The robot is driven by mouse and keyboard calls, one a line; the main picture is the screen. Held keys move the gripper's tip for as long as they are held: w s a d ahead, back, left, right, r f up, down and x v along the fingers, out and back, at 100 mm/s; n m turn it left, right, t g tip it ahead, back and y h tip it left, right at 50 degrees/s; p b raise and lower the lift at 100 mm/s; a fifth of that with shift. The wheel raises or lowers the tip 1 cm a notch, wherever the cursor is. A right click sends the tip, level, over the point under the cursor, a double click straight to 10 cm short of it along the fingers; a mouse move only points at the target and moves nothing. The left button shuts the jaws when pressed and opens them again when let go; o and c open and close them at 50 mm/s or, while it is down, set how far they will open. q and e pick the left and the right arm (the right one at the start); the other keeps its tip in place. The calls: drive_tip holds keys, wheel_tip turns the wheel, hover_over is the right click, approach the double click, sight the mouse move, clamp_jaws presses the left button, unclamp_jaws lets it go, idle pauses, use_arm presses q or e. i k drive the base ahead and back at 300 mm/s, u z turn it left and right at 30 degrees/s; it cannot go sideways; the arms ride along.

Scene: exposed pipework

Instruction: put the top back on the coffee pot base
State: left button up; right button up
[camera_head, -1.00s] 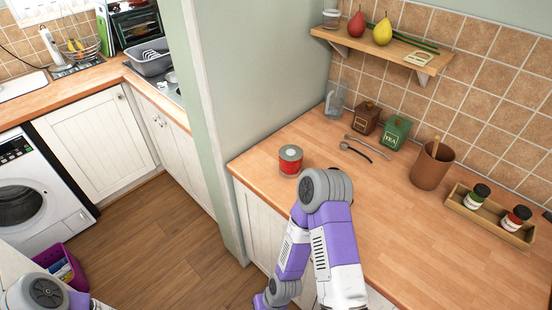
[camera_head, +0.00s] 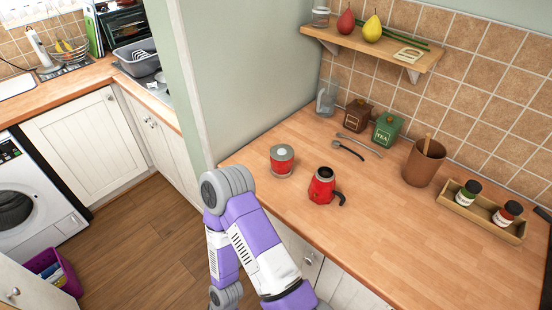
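A small red coffee pot part (camera_head: 321,189) with a dark open top and a black handle stands upright on the wooden counter, near its front edge. Behind it and to its left is a round red thing with a grey top (camera_head: 281,163). The two are apart. I cannot tell for sure whether the round red thing is the pot's base or a tin. One of my arms, purple and white, rises from the bottom, with its grey joint just off the counter's left front corner. Neither gripper is in view.
A brown pot (camera_head: 424,163) and a wooden tray (camera_head: 480,215) with jars are at right. A shelf (camera_head: 376,44) hangs above. The front right counter is clear.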

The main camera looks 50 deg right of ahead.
sight(322, 193)
drive_tip(key=i, duration=1.15)
drive_tip(key=z, duration=2.05)
